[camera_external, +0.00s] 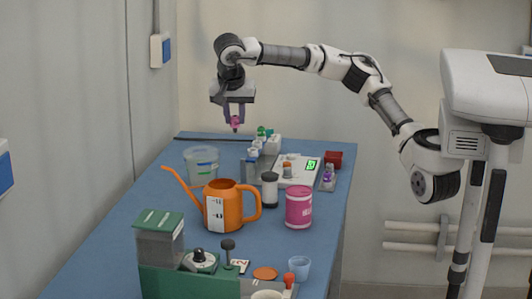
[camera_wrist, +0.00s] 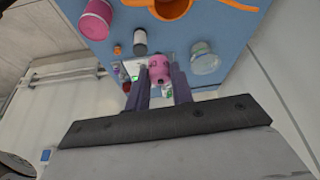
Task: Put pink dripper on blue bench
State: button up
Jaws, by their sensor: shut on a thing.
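The pink dripper (camera_external: 235,122) is held between the fingers of my gripper (camera_external: 234,116), in the air above the far end of the blue bench (camera_external: 135,205). In the wrist view the pink dripper (camera_wrist: 159,70) shows between the fingertips of my gripper (camera_wrist: 160,76), with the blue bench (camera_wrist: 213,30) beyond it. My gripper is shut on the dripper. The dripper is apart from the bench; its lower tip points down in the external view.
Below stand a clear tub (camera_external: 201,165), a row of small bottles (camera_external: 255,155) and a white scale (camera_external: 297,170). An orange watering can (camera_external: 222,205), a pink tin (camera_external: 299,207) and a green-lidded box (camera_external: 160,240) stand nearer. Bare bench shows at left.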

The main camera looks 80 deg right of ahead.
jog(key=s+a+f+m+g+b, duration=0.1)
jog(key=s+a+f+m, duration=0.3)
jog(key=s, duration=0.4)
jog(key=s+a+f+m+g, duration=0.1)
jog(key=s+a+f+m, duration=0.15)
jog(key=s+a, duration=0.45)
jog(key=shift+n, duration=0.35)
jog(key=shift+s+f+p, duration=0.2)
jog(key=shift+f+p, duration=0.45)
jog(key=shift+f, duration=4.6)
jog(key=shift+s+f+p, duration=0.2)
jog(key=shift+f+p, duration=0.45)
jog(key=shift+f, duration=4.6)
jog(key=shift+f, duration=0.2)
jog(key=o, duration=1)
jog(key=shift+c, duration=0.2)
